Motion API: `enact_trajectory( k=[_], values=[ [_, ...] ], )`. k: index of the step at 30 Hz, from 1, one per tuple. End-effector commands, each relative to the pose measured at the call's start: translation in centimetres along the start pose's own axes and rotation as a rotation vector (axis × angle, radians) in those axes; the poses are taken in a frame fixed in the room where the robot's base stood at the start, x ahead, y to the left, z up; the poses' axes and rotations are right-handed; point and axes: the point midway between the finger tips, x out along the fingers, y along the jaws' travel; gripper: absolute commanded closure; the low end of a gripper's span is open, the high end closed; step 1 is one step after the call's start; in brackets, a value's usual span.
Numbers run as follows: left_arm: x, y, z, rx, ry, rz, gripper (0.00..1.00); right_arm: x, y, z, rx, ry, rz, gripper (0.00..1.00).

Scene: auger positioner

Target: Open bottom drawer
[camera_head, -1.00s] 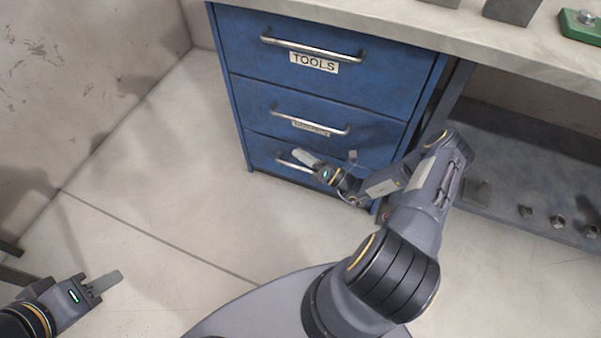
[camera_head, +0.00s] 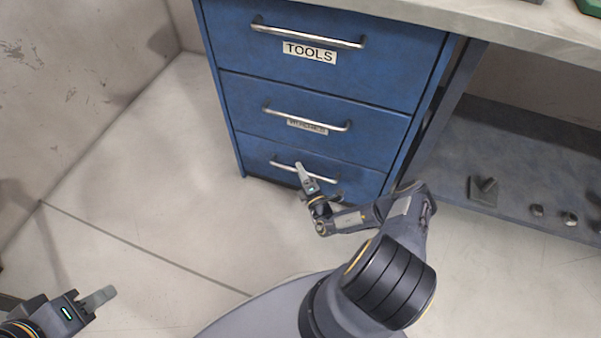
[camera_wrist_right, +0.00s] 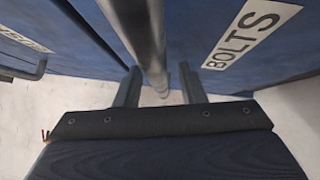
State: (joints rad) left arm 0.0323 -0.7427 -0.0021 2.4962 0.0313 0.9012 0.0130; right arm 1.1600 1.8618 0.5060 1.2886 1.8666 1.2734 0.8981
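The blue cabinet's bottom drawer (camera_head: 262,158) is closed, flush with the drawers above. Its silvery bar handle (camera_head: 284,165) is partly hidden by my right gripper (camera_head: 303,173). In the right wrist view the handle (camera_wrist_right: 146,45) runs lengthwise between the two spread fingers of my right gripper (camera_wrist_right: 161,88), with gaps on both sides. A "BOLTS" label (camera_wrist_right: 252,33) shows on the drawer front, to the right. My left gripper (camera_head: 100,298) is at the lower left over the floor, away from the cabinet; its finger gap cannot be made out.
The "TOOLS" top drawer (camera_head: 385,50) and the middle drawer (camera_head: 245,98) are closed. A worktop (camera_head: 500,45) juts out above. A low shelf (camera_head: 510,165) with several small metal parts stands to the right. The floor (camera_head: 140,200) before and left of the cabinet is clear.

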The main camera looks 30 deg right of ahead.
Motion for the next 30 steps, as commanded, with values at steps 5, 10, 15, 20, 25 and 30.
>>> enact_trajectory(
  k=[5, 10, 15, 20, 25, 30],
  values=[
    [0.11, -0.05, 0.06, 0.000, 0.000, 0.000, 0.64, 0.59, 0.04, -0.06, 0.001, 0.001, 0.000, 0.64],
    [0.10, -0.04, 0.05, 0.000, 0.000, 0.000, 0.64, 0.58, 0.06, -0.05, 0.001, 0.001, 0.000, 0.64],
    [0.10, -0.04, 0.06, 0.000, 0.000, 0.000, 0.64, 0.56, 0.06, -0.04, 0.000, 0.001, 0.000, 0.86],
    [0.10, -0.04, 0.06, 0.000, 0.000, 0.000, 0.64, 0.56, 0.06, -0.05, 0.000, 0.001, 0.001, 1.00],
    [0.10, -0.04, 0.05, 0.000, 0.000, 0.000, 0.64, 0.55, 0.06, -0.05, 0.000, 0.001, 0.001, 1.00],
    [0.19, -0.08, 0.10, 0.000, 0.000, 0.000, 0.64, 0.50, -0.02, 0.17, 0.000, 0.001, 0.000, 1.00]
  ],
)
